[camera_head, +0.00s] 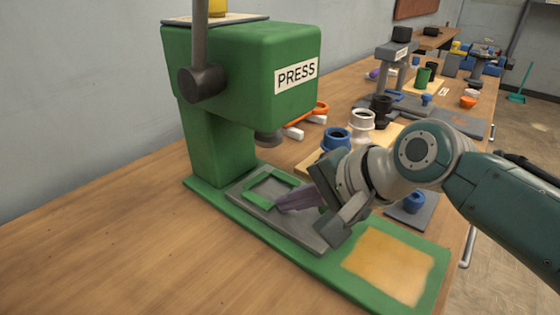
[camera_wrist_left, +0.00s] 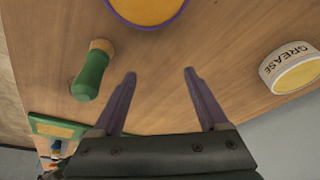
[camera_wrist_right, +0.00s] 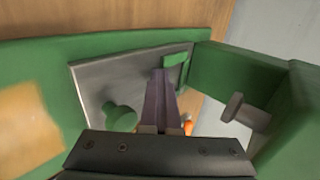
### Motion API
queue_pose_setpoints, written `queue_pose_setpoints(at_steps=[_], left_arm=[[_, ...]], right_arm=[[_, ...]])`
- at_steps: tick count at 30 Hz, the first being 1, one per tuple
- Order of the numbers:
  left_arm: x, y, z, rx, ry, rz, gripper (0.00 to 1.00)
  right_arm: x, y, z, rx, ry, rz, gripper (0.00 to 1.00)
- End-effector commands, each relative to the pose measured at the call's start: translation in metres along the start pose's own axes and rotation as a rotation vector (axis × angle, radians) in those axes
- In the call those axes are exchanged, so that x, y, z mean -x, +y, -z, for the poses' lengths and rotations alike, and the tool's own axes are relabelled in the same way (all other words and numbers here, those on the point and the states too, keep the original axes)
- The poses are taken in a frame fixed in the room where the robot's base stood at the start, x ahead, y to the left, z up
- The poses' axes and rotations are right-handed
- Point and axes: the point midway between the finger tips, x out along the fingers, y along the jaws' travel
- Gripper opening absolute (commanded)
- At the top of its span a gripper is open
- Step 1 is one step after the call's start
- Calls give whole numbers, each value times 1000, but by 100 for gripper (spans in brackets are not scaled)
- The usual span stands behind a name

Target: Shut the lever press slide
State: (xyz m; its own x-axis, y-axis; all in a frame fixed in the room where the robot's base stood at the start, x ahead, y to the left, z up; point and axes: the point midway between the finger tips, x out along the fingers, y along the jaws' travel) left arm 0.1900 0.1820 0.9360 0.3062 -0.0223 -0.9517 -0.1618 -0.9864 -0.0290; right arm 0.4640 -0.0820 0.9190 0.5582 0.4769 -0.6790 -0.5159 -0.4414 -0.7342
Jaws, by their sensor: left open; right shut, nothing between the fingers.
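The green lever press (camera_head: 240,70) labelled PRESS stands on a long green base. Its grey slide plate (camera_head: 308,238) lies on the base, with a green square frame (camera_head: 268,187) at its column end. The slide also shows in the right wrist view (camera_wrist_right: 90,83), with a green knob (camera_wrist_right: 118,115). My right gripper (camera_head: 283,204) is shut and empty, its fingers low over the slide beside the frame. The right wrist view shows its fingertips (camera_wrist_right: 160,75) between knob and frame; contact is unclear. My left gripper (camera_wrist_left: 160,72) is open and empty above the table, outside the head view.
A tan pad (camera_head: 388,265) covers the base's near end. Blue (camera_head: 336,138) and white (camera_head: 362,124) ring-shaped parts stand beyond my right gripper. Under my left gripper are a green-handled tool (camera_wrist_left: 91,76), a purple-rimmed bowl (camera_wrist_left: 148,10) and a grease tin (camera_wrist_left: 290,70). The front-left table is clear.

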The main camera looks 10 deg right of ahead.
Motion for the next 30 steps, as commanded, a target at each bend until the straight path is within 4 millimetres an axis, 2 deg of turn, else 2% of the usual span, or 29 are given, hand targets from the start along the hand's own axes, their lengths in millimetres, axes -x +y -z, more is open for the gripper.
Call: queue_pose_setpoints(at_steps=[12, 16, 20, 24, 30], left_arm=[[0, -1, 0, -6, -1, 4, 76], [4, -2, 1, -8, -1, 6, 76], [14, -3, 4, -10, -1, 8, 76], [25, -3, 8, -10, -1, 8, 76], [33, -3, 10, -9, -1, 7, 76]], right_arm=[[-1, -1, 0, -1, 0, -2, 0], [5, -2, 0, -1, 0, -2, 0], [25, -3, 0, -1, 1, -2, 0], [53, -3, 1, 1, 2, -2, 0], [84, -2, 0, 0, 1, -2, 0]])
